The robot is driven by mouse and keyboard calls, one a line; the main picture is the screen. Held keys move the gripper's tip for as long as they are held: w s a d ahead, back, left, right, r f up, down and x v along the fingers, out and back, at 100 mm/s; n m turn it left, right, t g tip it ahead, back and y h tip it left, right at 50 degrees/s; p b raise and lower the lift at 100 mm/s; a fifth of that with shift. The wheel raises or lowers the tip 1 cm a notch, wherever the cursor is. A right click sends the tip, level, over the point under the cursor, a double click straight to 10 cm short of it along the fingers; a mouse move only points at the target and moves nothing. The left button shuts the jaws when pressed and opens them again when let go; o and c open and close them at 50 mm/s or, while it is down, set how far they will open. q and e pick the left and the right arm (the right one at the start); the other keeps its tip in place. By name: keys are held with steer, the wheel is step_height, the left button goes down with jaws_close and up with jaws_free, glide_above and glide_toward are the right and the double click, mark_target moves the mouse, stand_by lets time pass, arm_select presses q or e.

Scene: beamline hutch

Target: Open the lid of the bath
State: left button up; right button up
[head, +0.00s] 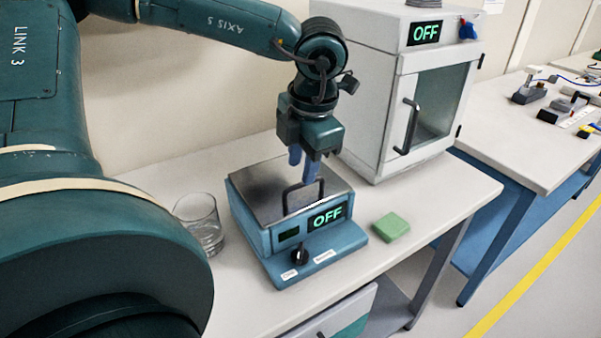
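The bath (317,251) is a blue box on the white table, with a green OFF display, a black knob and a flat grey metal lid (258,190). The lid lies closed and has a dark upright handle (302,193) near its front edge. My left gripper (302,166) points down just above the lid, at the back of the handle in the picture. Its blue fingertips look apart, with no object seen between them. Whether a finger touches the handle I cannot tell. My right gripper is not in the head view.
A glass beaker (200,225) stands left of the bath. A green block (390,227) lies to its right. A white oven-like cabinet (385,125) with a glass door and OFF display stands behind right. Another table (515,155) stands farther right.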

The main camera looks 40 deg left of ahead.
mark_target(299, 184)
arm_select(q)
steer(key=shift+w+a+f, duration=0.1)
steer(key=shift+a+f, duration=0.1)
steer(key=shift+f, duration=0.7)
steer(key=shift+a+f, duration=0.15)
steer(key=shift+f, duration=0.7)
steer(key=shift+c, duration=0.5)
jaws_close()
